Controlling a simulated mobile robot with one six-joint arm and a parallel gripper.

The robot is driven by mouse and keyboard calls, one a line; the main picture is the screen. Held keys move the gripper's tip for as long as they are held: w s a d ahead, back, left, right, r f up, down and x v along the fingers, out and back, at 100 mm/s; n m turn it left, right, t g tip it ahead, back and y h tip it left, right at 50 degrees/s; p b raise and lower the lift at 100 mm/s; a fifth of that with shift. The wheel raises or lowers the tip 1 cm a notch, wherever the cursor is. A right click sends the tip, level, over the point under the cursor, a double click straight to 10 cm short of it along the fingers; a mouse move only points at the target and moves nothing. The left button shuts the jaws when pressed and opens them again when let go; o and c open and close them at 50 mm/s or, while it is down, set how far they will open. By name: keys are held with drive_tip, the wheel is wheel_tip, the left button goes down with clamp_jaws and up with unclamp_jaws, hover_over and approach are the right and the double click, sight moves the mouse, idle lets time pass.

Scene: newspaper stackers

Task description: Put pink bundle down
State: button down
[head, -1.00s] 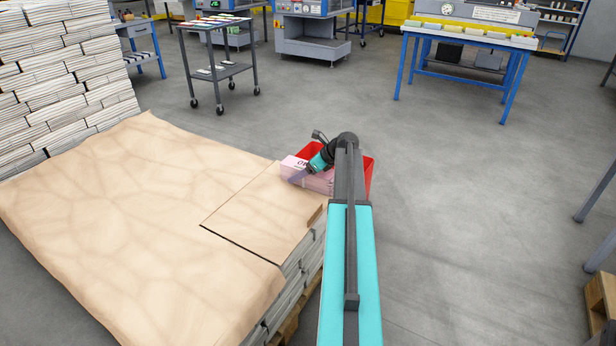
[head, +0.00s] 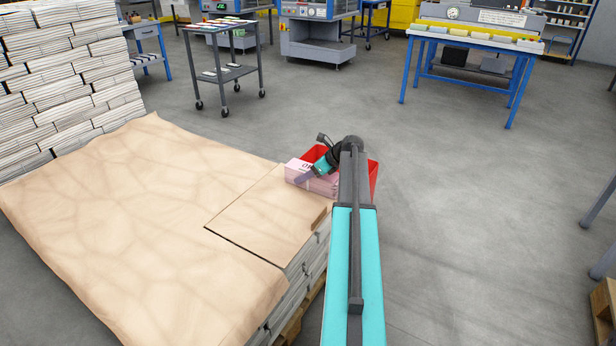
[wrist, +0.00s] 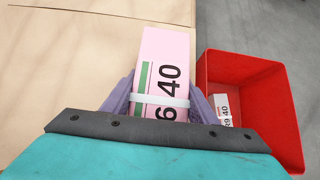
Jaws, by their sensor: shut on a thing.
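The pink bundle (wrist: 163,75) has a green stripe, a white band and black digits on it. My gripper (wrist: 158,95) is shut on it, one purple finger on each side. In the head view the pink bundle (head: 308,180) is at the far right corner of the brown-covered stack (head: 262,215), beside the red bin. The gripper (head: 308,176) is small there and partly hidden by my arm. I cannot tell whether the bundle touches the sheet beneath.
The red bin (wrist: 250,75) stands right of the bundle, with a white printed label or bundle (wrist: 225,112) inside it. A tall stack of newspapers (head: 60,80) is at the left. The brown paper surface (head: 120,220) is mostly clear. A grey cart (head: 225,70) stands farther back.

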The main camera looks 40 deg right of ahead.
sight(304, 166)
drive_tip(key=shift+r, duration=0.6)
wheel_tip(304, 166, up, 3)
drive_tip(key=shift+p, duration=0.75)
drive_tip(key=shift+s+a+r+p, duration=0.15)
drive_tip(key=shift+s+a+p, duration=0.3)
drive_tip(key=shift+s+a, duration=1.4)
drive_tip(key=shift+s+a+r+p, duration=0.2)
drive_tip(key=shift+s+a+p, duration=0.25)
drive_tip(key=shift+s+a, duration=1.45)
drive_tip(key=shift+s+a+r+p, duration=0.15)
drive_tip(key=shift+s+a+p, duration=0.3)
drive_tip(key=shift+s+a, duration=1.4)
drive_tip(key=shift+s+d, duration=0.6)
drive_tip(key=shift+d, duration=0.05)
